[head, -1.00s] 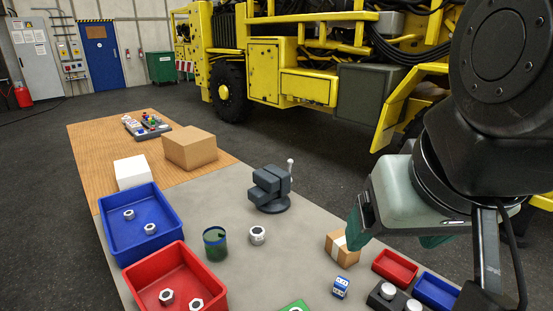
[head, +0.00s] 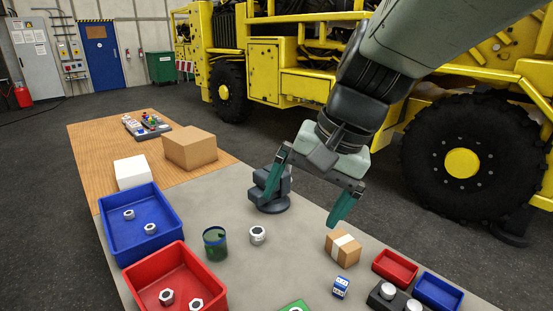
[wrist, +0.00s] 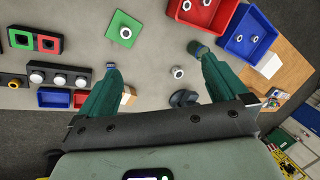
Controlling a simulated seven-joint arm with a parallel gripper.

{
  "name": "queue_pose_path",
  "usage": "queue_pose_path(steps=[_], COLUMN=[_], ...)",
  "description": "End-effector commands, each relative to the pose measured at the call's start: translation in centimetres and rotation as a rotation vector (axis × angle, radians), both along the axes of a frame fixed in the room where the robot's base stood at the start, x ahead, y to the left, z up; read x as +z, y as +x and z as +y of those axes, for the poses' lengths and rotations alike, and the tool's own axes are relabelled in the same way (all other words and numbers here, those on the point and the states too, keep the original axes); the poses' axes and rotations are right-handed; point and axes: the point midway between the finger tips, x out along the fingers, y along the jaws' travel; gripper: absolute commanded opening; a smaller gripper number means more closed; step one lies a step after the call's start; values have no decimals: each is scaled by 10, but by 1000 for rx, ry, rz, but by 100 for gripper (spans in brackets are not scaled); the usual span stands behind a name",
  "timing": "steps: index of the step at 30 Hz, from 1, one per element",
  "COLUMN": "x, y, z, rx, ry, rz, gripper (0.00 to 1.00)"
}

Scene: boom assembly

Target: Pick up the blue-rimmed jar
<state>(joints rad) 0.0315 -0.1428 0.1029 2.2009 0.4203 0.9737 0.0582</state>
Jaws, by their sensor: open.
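The blue-rimmed jar (head: 215,244) is a green, see-through cylinder with a dark blue rim. It stands upright on the grey part of the table, between the blue bin and a loose nut. In the wrist view the jar (wrist: 195,46) shows just beyond the tip of the right-hand finger, partly hidden by it. My gripper (head: 308,196) is open and empty, held above the table near the vise, to the right of the jar and apart from it. Its two green fingers also show spread wide in the wrist view (wrist: 152,62).
A nut (head: 257,235) lies right of the jar. A blue bin (head: 172,196) and a red bin (head: 141,277) with nuts stand left. The dark vise (head: 271,204) is behind. A taped box (head: 342,248) and small trays (head: 395,268) are at right.

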Motion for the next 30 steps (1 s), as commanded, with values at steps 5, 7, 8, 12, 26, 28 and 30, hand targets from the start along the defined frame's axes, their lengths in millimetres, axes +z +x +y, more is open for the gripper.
queue_pose_path(steps=[5, 7, 8, 12, 26, 28, 30], x=[-40, -57, -65, -104, -266, -290, -311], y=[54, 73, 82, 119, 219, 228, 234], z=[40, 55, 61, 88, 137, 137, 137], rx=[-98, -144, -165, -270, -736, -809, -873], ry=[198, 279, 314, 483, 1061, 1136, 1199], rz=[206, 287, 321, 478, 966, 1018, 1060], gripper=[100, 100, 100, 100, 100, 100, 100])
